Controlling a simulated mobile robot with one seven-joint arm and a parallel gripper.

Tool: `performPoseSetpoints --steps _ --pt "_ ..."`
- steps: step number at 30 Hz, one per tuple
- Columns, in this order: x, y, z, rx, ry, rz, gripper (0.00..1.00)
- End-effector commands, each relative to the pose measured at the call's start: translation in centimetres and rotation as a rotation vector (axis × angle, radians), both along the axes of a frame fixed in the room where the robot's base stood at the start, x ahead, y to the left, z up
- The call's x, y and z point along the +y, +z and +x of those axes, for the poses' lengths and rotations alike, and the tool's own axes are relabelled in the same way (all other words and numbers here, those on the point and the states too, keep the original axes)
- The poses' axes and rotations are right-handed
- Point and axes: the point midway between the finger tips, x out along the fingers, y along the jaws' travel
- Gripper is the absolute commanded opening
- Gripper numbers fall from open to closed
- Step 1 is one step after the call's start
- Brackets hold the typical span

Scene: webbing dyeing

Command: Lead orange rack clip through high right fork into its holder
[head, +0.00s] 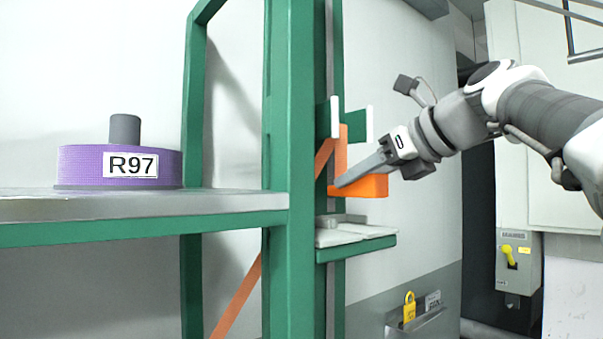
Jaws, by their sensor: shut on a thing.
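The orange rack clip (372,187) is a block just right of the green post, above a small green ledge. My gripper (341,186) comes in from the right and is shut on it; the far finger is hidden. Orange webbing (237,296) rises from the lower left, passes behind the post and shows again as a slanted piece beside an upright strip above the clip. The high right fork (356,124) has two green prongs with white edges; the strip's top is at its lower edge. I cannot tell whether the webbing lies between the prongs. The ledge with grey pads (355,233), possibly the holder, is below the clip.
The green post (290,120) stands close left of the clip. A shelf (220,203) left of it bears a purple webbing roll (80,165) labelled R97. A wall pocket with a yellow padlock (409,307) is lower right. The space right of the ledge looks clear.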

Motion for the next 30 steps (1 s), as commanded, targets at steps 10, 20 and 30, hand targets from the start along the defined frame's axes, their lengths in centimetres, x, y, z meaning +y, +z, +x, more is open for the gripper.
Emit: performPoseSetpoints --steps 10,20,30 --pt "0.0 -3.2 -0.1 -0.001 0.0 0.001 0.0" --pt "0.0 -4.4 0.0 -0.001 -0.001 0.001 0.0" --pt "0.0 -4.4 0.0 -0.001 -0.001 0.0 0.54"
